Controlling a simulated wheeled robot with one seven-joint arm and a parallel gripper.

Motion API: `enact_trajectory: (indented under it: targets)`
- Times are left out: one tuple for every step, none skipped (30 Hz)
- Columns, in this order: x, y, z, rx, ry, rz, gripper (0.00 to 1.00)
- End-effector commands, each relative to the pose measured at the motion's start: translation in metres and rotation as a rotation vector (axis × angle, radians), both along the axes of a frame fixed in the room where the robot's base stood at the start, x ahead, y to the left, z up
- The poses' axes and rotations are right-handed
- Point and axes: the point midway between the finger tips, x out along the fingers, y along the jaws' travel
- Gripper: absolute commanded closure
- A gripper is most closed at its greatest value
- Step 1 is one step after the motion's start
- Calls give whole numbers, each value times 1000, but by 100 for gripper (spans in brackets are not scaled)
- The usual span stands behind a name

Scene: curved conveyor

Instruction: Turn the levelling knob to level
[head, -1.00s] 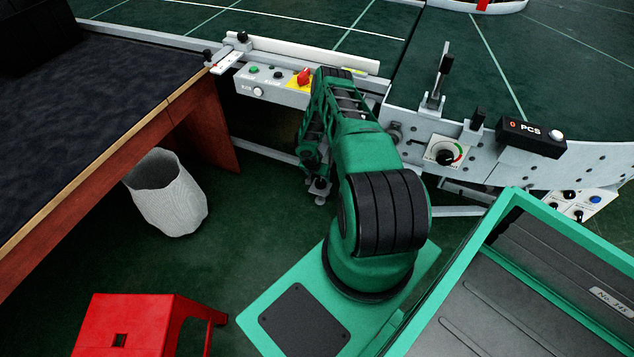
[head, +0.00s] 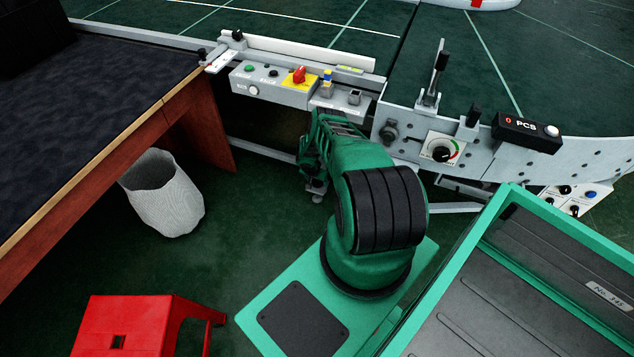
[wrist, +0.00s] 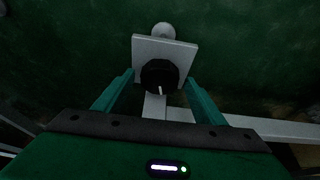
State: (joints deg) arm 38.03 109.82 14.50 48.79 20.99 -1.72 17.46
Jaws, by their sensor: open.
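A black knob (wrist: 160,72) with a white pointer line sits on a light grey square plate (wrist: 178,46) in the wrist view. The pointer line faces the lower edge of the picture. My gripper (wrist: 158,80) is open, with one green finger on each side of the knob. I cannot tell whether the fingers touch it. In the head view my green arm hides the knob and most of the gripper. Below the arm a small grey foot (head: 317,197) shows near the floor.
The conveyor side carries a red switch (head: 299,75), a dial with a green and red scale (head: 441,150) and a PCS counter (head: 527,131). A white bin (head: 165,200), a red stool (head: 130,325) and a wooden table (head: 180,120) stand left. Dark floor lies between.

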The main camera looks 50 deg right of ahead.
Motion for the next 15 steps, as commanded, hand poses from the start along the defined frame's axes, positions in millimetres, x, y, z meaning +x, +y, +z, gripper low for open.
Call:
enact_trajectory:
  targets:
    - [0, 0, 0, 0, 0, 0, 36]
    - [0, 0, 0, 0, 0, 0, 36]
    - [0, 0, -1, 0, 0, 0, 36]
    - [0, 0, 0, 0, 0, 0, 36]
    - [0, 0, 0, 0, 0, 0, 36]
    - [0, 0, 0, 0, 0, 0, 36]
    - [0, 0, 0, 0, 0, 0, 36]
    - [0, 0, 0, 0, 0, 0, 36]
    - [0, 0, 0, 0, 0, 0, 43]
    - [0, 0, 0, 0, 0, 0, 50]
    - [0, 0, 0, 0, 0, 0, 57]
    - [1, 0, 0, 0, -1, 0, 67]
    - [1, 0, 0, 0, -1, 0, 74]
    - [1, 0, 0, 0, -1, 0, 77]
    - [1, 0, 0, 0, -1, 0, 77]
